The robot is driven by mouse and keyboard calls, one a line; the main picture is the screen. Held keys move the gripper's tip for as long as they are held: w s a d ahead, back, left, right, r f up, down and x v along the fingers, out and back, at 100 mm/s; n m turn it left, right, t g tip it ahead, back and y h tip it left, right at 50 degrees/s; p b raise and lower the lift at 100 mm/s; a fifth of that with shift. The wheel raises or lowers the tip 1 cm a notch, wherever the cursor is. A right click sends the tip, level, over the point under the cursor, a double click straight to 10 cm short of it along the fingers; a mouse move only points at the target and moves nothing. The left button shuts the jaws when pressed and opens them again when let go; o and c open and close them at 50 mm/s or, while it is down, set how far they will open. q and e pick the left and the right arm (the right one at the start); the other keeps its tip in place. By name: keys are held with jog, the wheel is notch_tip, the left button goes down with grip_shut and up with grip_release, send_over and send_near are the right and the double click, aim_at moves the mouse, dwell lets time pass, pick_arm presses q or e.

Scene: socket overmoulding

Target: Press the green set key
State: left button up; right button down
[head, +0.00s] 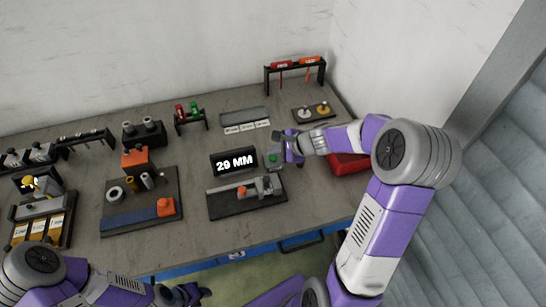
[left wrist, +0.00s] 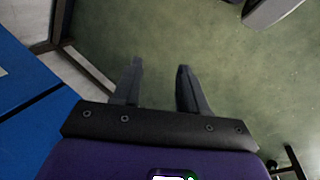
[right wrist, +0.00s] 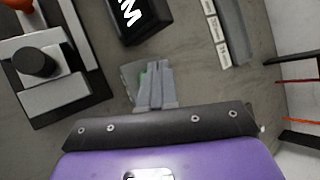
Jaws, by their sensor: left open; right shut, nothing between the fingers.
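The green set key (head: 273,156) sits on a small grey box (head: 275,165) to the right of the black display reading 29 MM (head: 234,162). The shut fingers also show in the right wrist view (right wrist: 156,72). My left gripper (left wrist: 158,78) is open and empty, over the floor in front of the table.
A dark fixture with a grey slide and an orange knob (head: 243,191) stands in front of the display. A red bin (head: 347,164) is right of the box, partly behind my right arm. A grey tray with labels (head: 245,118) and a dark base with two knobs (head: 314,112) are behind.

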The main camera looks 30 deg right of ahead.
aim_at(275, 159)
jog(key=shift+f+b, duration=0.3)
jog(key=shift+f, duration=0.05)
jog(key=shift+f+b, duration=0.45)
jog(key=shift+b, duration=0.05)
dwell(0.6)
jog(key=shift+r, duration=0.1)
jog(key=shift+r+p, duration=0.8)
notch_tip(275, 159, up, 5)
jog(key=p, duration=0.4)
jog(key=shift+p, duration=0.3)
dwell(0.5)
